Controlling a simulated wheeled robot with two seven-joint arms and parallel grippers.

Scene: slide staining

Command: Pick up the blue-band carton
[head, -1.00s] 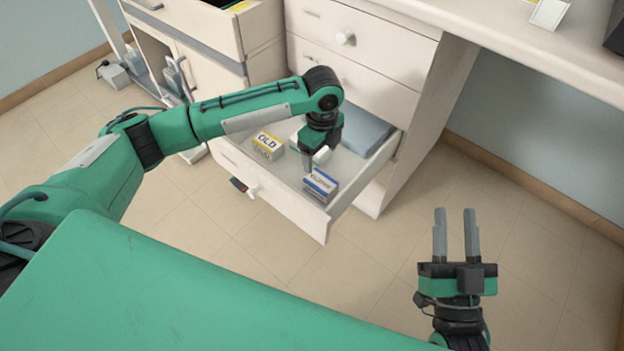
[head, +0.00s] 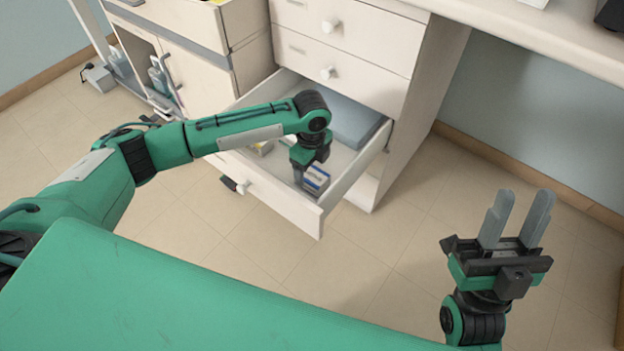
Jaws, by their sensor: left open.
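The blue-band carton (head: 316,179) sits in the front right part of the open drawer (head: 268,188). My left gripper (head: 305,176) points down into the drawer right at the carton, with one finger showing at the carton's left side. It is open; the other finger is hidden, so I cannot tell whether it touches the carton. My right gripper (head: 517,220) is open and empty, held up over the floor at the right, away from the drawer.
A yellow-marked carton (head: 263,148) lies in the drawer, mostly hidden by my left arm. A flat blue-grey case (head: 355,122) lies at the back of the drawer. The desk (head: 510,40) overhangs at the upper right.

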